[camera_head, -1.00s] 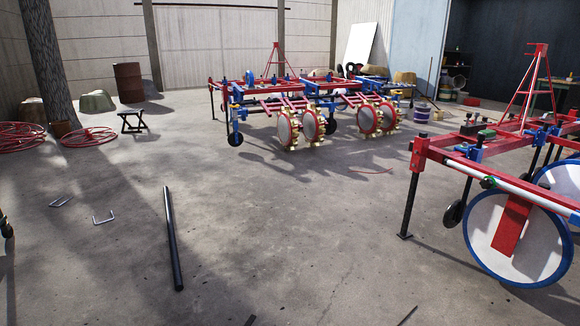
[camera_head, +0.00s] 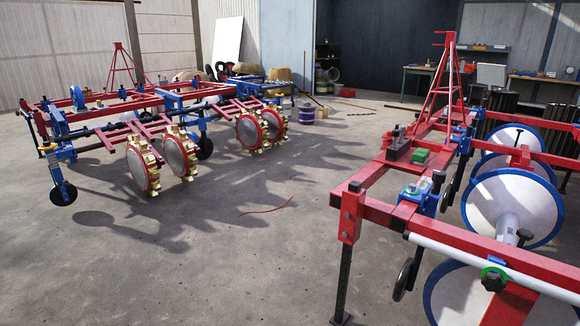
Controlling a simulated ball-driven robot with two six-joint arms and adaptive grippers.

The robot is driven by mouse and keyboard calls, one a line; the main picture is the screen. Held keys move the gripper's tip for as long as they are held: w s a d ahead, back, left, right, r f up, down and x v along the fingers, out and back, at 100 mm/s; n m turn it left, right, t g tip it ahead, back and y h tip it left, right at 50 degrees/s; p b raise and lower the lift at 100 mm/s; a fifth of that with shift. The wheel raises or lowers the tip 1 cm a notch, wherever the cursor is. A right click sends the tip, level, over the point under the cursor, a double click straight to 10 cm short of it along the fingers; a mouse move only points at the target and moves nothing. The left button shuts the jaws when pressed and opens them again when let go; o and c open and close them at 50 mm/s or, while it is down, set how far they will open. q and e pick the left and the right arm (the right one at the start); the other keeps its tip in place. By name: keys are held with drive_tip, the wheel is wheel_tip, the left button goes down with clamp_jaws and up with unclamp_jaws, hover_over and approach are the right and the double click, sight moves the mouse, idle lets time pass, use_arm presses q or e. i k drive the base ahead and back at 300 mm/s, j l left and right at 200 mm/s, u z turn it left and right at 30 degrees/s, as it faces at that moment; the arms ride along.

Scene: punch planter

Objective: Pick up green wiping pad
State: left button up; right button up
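A small green block (camera_head: 421,156), which looks like the green wiping pad, sits on the red frame of the planter (camera_head: 378,212) at the right. A dark metal part (camera_head: 397,147) stands beside it on the same frame. A clear, pale item (camera_head: 425,185) sits nearer on a blue bracket. Neither of my grippers is in view.
The right planter has white discs with blue rims (camera_head: 513,208) and a black leg (camera_head: 343,285) on the floor. Another planter with gold-toothed wheels (camera_head: 143,168) stands at the left. The concrete floor between them is clear except for a thin red strip (camera_head: 267,207). Workbenches (camera_head: 540,78) line the back right.

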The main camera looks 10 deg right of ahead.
sight(419, 157)
drive_tip(key=i+u, duration=0.15)
drive_tip(key=i, duration=0.6)
drive_tip(key=i+l+u, duration=0.15)
drive_tip(key=i, duration=0.55)
drive_tip(key=i+j+z, duration=0.15)
drive_tip(key=i+z, duration=0.15)
drive_tip(key=i+j+z, duration=0.3)
drive_tip(key=i, duration=0.2)
drive_tip(key=i+z, duration=0.1)
drive_tip(key=z, duration=0.35)
drive_tip(key=i+j+z, duration=0.1)
drive_tip(key=z, duration=0.35)
drive_tip(key=j+z, duration=0.2)
drive_tip(key=z, duration=0.25)
drive_tip(key=i+j+z, duration=0.1)
drive_tip(key=z, duration=0.35)
